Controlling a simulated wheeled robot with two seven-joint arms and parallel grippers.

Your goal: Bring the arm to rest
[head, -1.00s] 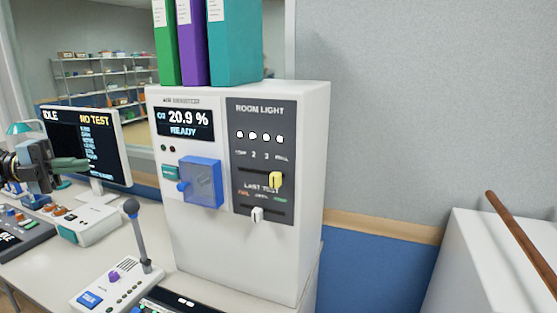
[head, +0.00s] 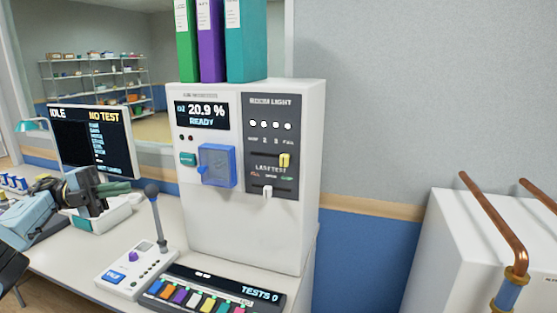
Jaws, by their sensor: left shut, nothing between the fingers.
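My left gripper (head: 122,188) is at the left of the head view. It is shut and empty, with its dark green fingers pointing right. It hangs over the desk in front of the monitor (head: 95,150), which reads IDLE and NO TEST. It overlaps a white and teal device (head: 100,220) in the picture; I see no clear contact. My light blue left arm comes in behind it from the left edge. My right gripper is not in view.
A white cabinet (head: 205,255) with a blue cover (head: 217,166) and sliders stands centre. A microphone (head: 153,190) and a colour-key panel (head: 215,292) stand before it. Copper pipes (head: 492,222) rise by a white box (head: 420,270) at right. The floor shows at lower left.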

